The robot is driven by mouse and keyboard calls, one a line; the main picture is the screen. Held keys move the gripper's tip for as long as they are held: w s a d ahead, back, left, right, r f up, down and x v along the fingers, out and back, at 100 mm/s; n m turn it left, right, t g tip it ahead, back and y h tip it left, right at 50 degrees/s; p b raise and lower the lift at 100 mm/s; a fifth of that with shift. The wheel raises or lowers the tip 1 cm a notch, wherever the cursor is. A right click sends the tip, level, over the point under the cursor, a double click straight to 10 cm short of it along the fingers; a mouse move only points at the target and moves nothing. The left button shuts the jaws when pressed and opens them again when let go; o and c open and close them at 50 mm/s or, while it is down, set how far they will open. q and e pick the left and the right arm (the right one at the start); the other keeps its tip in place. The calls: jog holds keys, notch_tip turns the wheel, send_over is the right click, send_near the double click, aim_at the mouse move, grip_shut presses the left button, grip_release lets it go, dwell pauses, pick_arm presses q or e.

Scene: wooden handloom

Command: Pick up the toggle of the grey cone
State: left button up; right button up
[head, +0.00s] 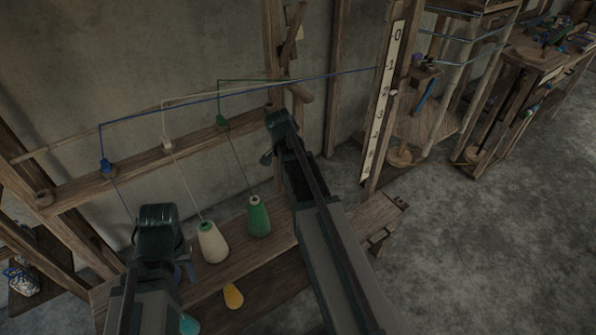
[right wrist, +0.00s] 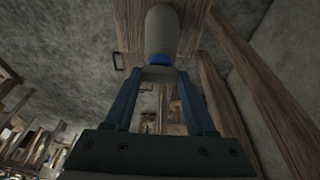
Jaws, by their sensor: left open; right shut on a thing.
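No cone that is clearly grey shows in the head view. A cream cone (head: 211,243) and a green cone (head: 259,217) stand on the lower board; their threads run up to a cream toggle (head: 167,145) and a green toggle (head: 222,122). A blue toggle (head: 106,166) hangs at the left. My left gripper (head: 157,222) is open in front of the lower board, left of the cream cone. My right gripper (head: 276,133) is near the upright post; in the right wrist view it is shut on a small grey piece (right wrist: 158,73), whose identity I cannot tell.
A grey cylinder with a blue end (right wrist: 162,32) shows beyond the right fingertips. A wooden rail (head: 140,155) runs behind the threads. A numbered scale (head: 383,100) stands right of the right gripper.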

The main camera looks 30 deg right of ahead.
jog(key=shift+r+p, duration=0.4)
jog(key=shift+r, duration=0.2)
notch_tip(320, 180, up, 2)
jog(key=shift+p, duration=1)
jog(key=s+a+r+p, duration=0.1)
jog(key=s+a, duration=0.8)
jog(key=s, duration=0.4)
jog(key=shift+r, duration=0.15)
